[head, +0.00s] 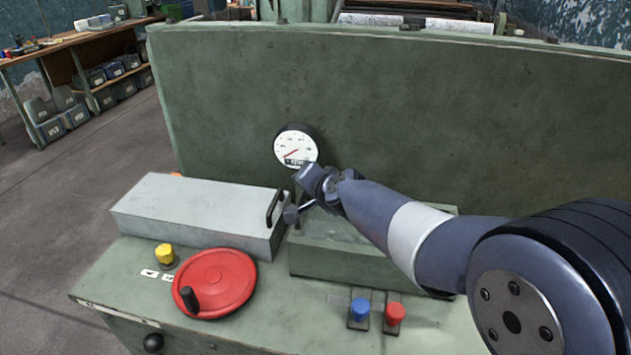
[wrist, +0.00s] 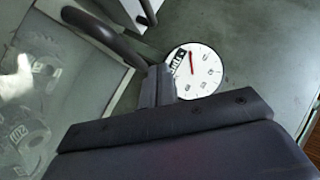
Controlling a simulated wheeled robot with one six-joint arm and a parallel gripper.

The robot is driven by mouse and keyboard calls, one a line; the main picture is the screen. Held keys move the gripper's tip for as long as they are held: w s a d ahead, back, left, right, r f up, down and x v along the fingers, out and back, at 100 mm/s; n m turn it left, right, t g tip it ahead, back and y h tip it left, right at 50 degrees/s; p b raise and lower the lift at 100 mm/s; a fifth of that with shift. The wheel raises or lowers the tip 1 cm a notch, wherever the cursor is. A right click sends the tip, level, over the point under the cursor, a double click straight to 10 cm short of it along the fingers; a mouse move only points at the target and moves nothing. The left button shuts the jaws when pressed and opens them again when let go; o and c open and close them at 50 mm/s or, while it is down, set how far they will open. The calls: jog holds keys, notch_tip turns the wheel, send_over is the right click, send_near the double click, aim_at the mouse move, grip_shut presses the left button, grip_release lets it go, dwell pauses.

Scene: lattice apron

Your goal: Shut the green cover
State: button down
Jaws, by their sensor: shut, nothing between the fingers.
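A long pale grey box-shaped cover (head: 190,212) with a black bar handle (head: 274,207) at its right end lies on the left of the green bench. To its right is a green box-like part (head: 345,259), partly hidden behind my arm; I cannot tell whether its top is open. My gripper (head: 291,214) is shut and empty, just right of the black handle. In the wrist view, my closed fingers (wrist: 160,84) are close to the dark handle (wrist: 104,36); I cannot tell whether they touch it.
A tall green panel (head: 420,110) with a round white gauge (head: 296,146) stands behind. In front are a red handwheel (head: 215,284), a yellow knob (head: 165,253), a blue button (head: 360,308) and a red button (head: 395,313). Open floor lies at left.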

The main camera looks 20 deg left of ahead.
jog(key=shift+s+a+f+b, duration=0.1)
jog(key=shift+a+f+b, duration=0.3)
jog(key=shift+f, duration=0.45)
jog(key=shift+r, duration=0.1)
jog(key=s+d+r+p, duration=0.3)
jog(key=s+r+p, duration=0.3)
jog(key=r, duration=0.4)
jog(key=shift+s+d+r+p, duration=0.25)
jog(key=shift+r+p, duration=0.15)
jog(key=shift+p, duration=0.25)
jog(key=shift+w, duration=0.1)
